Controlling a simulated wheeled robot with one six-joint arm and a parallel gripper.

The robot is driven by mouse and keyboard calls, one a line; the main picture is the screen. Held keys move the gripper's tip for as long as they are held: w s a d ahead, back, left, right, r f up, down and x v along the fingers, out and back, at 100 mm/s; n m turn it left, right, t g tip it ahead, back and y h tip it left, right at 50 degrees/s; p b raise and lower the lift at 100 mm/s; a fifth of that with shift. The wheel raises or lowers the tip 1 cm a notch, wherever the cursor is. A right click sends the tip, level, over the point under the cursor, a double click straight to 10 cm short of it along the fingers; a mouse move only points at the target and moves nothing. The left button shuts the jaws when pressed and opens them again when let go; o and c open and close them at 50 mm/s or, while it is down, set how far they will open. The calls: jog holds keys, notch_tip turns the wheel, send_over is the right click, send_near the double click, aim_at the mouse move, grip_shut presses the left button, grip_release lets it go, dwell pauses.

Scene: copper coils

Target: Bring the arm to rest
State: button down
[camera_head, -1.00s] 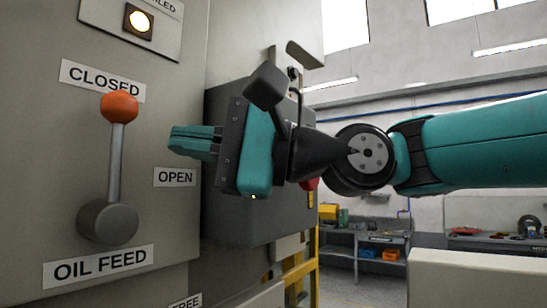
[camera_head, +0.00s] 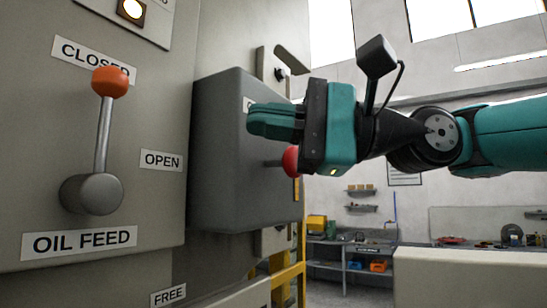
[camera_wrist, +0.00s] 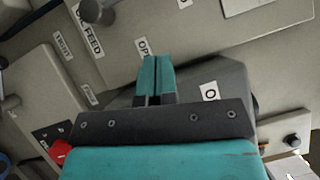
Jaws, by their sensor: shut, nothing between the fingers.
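My gripper (camera_head: 256,121) is teal with a dark mount and is shut and empty. In the head view it is held level in front of the grey box, its fingers pointing left and covering part of a label on the box. My teal arm reaches in from the right edge. In the wrist view the shut fingers (camera_wrist: 156,62) point up the picture, toward the cabinet panel with the "OPEN" label, and lie side by side. I cannot tell the exact gap between the fingers and the box.
An orange-knobbed lever (camera_head: 103,130) stands upright at "CLOSED" on the oil feed panel (camera_head: 25,150). A grey box (camera_head: 225,200) with a red knob (camera_head: 290,161) juts out beside it. A yellow frame (camera_head: 290,278) and a workbench (camera_head: 350,250) stand behind. Open room lies at the right.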

jog(key=w+d+f+n+t+h+b, duration=0.1)
jog(key=d+f+t+h+b, duration=0.15)
jog(key=f, duration=0.85)
jog(key=d+f+n+t+h+b, duration=0.1)
jog(key=d+f+t+h, duration=0.2)
jog(key=f, duration=0.8)
jog(key=s+d+f+n+g+h, duration=0.1)
jog(key=s+d+f+n+h, duration=0.1)
jog(key=f, duration=0.5)
jog(key=s+d+f+n+g+h+b, duration=0.1)
jog(key=s+d+f+n+h, duration=0.1)
jog(key=s+d+f+h, duration=0.2)
jog(key=s+d+f+n+g+h+b, duration=0.1)
jog(key=s+d+f+h, duration=0.2)
jog(key=f, duration=0.7)
jog(key=s+d, duration=0.2)
jog(key=d, duration=0.2)
jog(key=shift+d+f+n, duration=0.15)
jog(key=shift+n, duration=0.25)
jog(key=shift+h, duration=0.25)
